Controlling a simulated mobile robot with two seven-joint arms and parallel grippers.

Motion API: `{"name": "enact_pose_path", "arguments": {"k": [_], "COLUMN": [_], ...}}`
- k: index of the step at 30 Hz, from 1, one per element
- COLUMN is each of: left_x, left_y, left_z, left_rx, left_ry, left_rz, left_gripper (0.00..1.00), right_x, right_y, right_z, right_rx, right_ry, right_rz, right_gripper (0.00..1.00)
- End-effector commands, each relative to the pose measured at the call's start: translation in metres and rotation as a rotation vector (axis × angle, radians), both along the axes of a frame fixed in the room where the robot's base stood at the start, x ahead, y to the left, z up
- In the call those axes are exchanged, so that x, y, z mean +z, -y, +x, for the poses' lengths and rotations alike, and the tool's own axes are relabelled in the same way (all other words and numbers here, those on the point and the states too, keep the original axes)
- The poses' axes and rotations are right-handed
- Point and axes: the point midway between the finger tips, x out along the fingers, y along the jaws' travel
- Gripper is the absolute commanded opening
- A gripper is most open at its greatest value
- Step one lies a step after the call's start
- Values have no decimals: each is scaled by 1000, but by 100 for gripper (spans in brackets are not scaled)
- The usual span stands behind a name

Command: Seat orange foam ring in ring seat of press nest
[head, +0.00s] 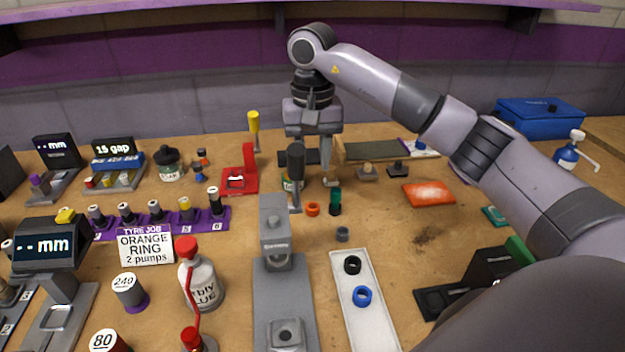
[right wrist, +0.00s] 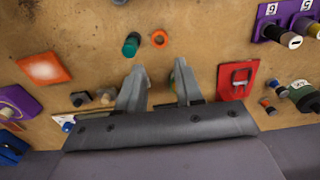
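The orange foam ring (head: 312,209) lies flat on the bench behind the white tray, beside a dark green cylinder (head: 335,203). It also shows in the right wrist view (right wrist: 159,39), beyond the fingertips. The grey press (head: 275,235) stands front centre, its dark lever upright. Its nest (head: 286,334) is a square block with a round recess at the front of the base; I see no ring in it. My right gripper (head: 311,178) is open and empty behind the ring, its left finger partly hidden by the lever. My left gripper is out of view.
A white tray (head: 349,300) holds a black ring and a blue ring right of the press. A grey ring (head: 342,234) lies nearby. A glue bottle (head: 200,280) stands left. A red stand (head: 240,180) is behind.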

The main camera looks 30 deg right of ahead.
Motion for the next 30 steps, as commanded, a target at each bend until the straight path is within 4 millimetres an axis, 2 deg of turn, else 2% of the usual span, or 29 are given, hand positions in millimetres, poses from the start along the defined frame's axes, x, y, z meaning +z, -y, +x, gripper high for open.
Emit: {"name": "enact_pose_path", "arguments": {"k": [3, 5, 6, 11, 18, 24, 30], "left_x": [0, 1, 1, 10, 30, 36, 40], "left_y": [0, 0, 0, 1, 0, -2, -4], "left_z": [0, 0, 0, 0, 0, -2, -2], "left_rx": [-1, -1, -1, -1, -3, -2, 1], "left_ry": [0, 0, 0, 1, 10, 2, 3], "left_rz": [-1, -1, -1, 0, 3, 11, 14], "left_gripper": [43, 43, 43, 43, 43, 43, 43], "right_x": [15, 19, 20, 19, -1, -19, -30], "right_y": [0, 0, 0, -2, -6, -9, -10], "right_z": [1, 0, 0, 1, 1, -2, -4], "right_rx": [-1, -2, -9, -138, -582, -897, -1037], "right_ry": [1, 0, -2, -1, 2, 0, -2], "right_rz": [0, -1, -1, -5, -6, -3, 0], "right_gripper": [36, 52, 57, 57, 57, 57, 57]}}
